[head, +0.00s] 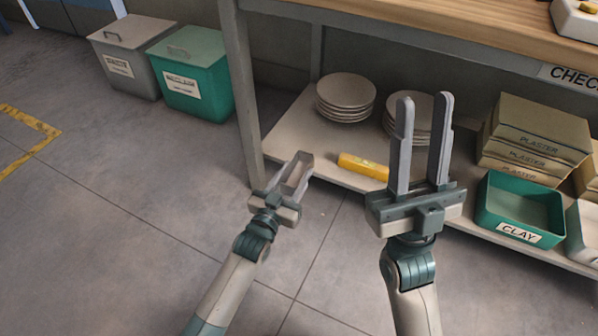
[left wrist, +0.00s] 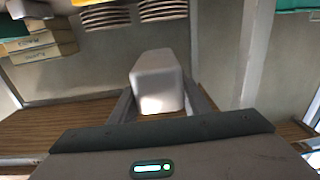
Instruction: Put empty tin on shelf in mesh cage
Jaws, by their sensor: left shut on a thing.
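My left gripper (head: 304,165) is low in front of the shelf's left end. In the left wrist view its fingers are closed on a pale grey, block-shaped thing with rounded edges (left wrist: 158,85), which may be the tin. In the head view little of this thing can be made out between the fingers. I cannot tell whether it is empty. My right gripper (head: 424,98) is open and empty, fingers pointing up, in front of the shelf. No mesh cage is in view.
The low shelf (head: 283,140) under the wooden bench (head: 400,22) holds plate stacks (head: 345,95), a yellow block (head: 363,165), plaster boxes (head: 535,135) and a green clay tray (head: 518,210). A grey bin (head: 125,60) and a green bin (head: 195,75) stand left. Floor at left is clear.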

